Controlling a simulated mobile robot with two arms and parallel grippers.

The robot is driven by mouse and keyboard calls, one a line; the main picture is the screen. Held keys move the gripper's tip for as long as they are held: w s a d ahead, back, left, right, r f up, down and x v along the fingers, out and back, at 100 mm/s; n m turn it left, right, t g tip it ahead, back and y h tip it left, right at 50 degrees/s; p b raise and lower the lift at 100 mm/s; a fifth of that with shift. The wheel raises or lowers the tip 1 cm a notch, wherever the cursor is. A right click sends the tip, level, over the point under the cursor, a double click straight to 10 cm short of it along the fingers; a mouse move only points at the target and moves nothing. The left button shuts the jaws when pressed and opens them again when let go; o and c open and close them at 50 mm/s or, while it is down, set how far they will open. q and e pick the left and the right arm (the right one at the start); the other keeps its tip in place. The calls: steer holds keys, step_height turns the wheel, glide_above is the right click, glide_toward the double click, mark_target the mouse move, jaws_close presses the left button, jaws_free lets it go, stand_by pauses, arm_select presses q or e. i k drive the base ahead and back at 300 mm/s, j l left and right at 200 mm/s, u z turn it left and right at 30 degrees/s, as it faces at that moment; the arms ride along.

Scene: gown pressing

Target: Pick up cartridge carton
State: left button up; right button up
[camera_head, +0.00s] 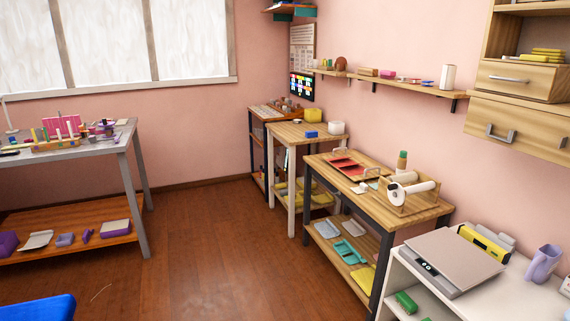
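I cannot tell for sure which thing is the cartridge carton. Small box-like things in view are a yellow box (313,115) and a blue box (311,134) on the middle wooden table, and a long yellow and black item (483,242) on the white cabinet at the right. A purple box (8,243) lies on the lower shelf of the left table. Neither of my grippers is in view.
A wooden table (436,211) with a red tray (347,166) and paper rolls stands at the right. A flat grey device (455,262) lies on the white cabinet (538,300). A cluttered grey table (117,141) is at left. The brown floor (205,245) between is clear.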

mark_target(325, 66)
steer(key=i+j+z, duration=0.1)
steer(key=i+z, duration=0.15)
steer(key=i+j+z, duration=0.25)
steer(key=i, duration=0.25)
steer(key=i+j+z, duration=0.2)
steer(key=i, duration=0.15)
steer(key=i+j+z, duration=0.3)
steer(key=i+j, duration=2.6)
